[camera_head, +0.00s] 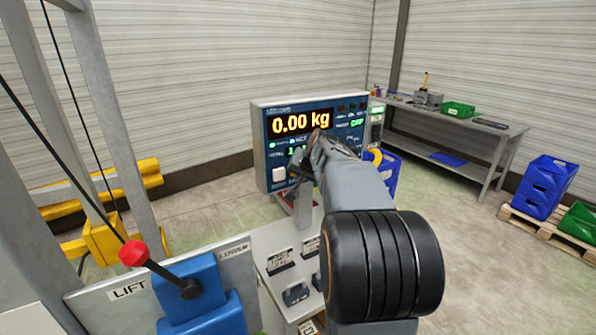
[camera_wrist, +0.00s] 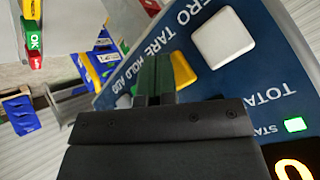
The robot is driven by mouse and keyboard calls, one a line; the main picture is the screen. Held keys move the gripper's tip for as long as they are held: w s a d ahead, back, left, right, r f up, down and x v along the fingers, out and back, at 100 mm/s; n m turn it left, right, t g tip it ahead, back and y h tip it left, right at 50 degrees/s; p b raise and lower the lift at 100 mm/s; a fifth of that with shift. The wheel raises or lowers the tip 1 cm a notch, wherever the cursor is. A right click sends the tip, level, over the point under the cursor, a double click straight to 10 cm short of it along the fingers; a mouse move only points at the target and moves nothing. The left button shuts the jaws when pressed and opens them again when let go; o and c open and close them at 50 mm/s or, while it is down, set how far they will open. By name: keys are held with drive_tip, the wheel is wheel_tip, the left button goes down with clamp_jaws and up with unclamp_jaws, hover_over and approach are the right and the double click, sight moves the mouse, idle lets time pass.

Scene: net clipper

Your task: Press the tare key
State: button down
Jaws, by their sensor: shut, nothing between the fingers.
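The scale indicator (camera_head: 259,150) is a blue-fronted box reading 0.00 kg in the head view. In the wrist view its panel (camera_wrist: 262,75) carries a row of labels: ZERO, partly cut off, TARE, HOLD and ADD. A large white key (camera_wrist: 222,38) lies by ZERO. The yellow tare key (camera_wrist: 183,70) lies by TARE, just right of my fingers and partly covered by them. My gripper (camera_wrist: 152,62) is shut and empty, its fingertips close to the panel near the HOLD label. I cannot tell whether they touch it. In the head view my gripper (camera_head: 298,176) hides the lower panel.
A lift lever with a red knob (camera_head: 133,253) stands at the front left, beside a pale bench (camera_head: 262,240) with small labelled items. A grey worktable (camera_head: 470,122) with a green bin is at the back right. Blue crates (camera_head: 545,185) sit on a pallet at right.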

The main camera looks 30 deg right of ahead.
drive_tip(key=shift+s, duration=0.1)
drive_tip(key=shift+s+b, duration=0.6)
drive_tip(key=shift+s, duration=0.15)
drive_tip(key=shift+s+a+b, duration=0.2)
drive_tip(key=shift+s+b, duration=1.25)
drive_tip(key=shift+s, duration=1.05)
